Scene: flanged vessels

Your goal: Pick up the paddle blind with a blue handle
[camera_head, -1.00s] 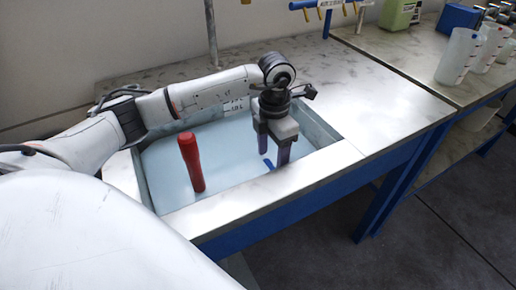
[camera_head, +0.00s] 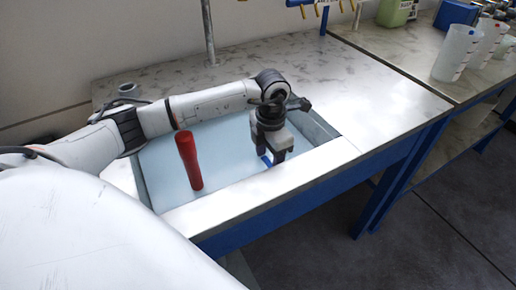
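A blue piece (camera_head: 266,161), seemingly the handle of the paddle blind, shows low in the sink basin in the head view. Most of it is hidden by my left gripper, and I cannot see the plate of the blind. My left gripper (camera_head: 272,157) points down into the basin, right over the blue piece. Its two fingers are apart with a gap between them. I cannot tell whether they touch the blue piece. My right gripper is not in view.
A red cylinder (camera_head: 190,160) stands upright in the basin, left of my gripper. The basin's front rim (camera_head: 255,190) and right wall (camera_head: 313,128) lie close around. The metal bench top (camera_head: 370,95) is clear. Pale plastic beakers (camera_head: 455,52) stand on the far right bench.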

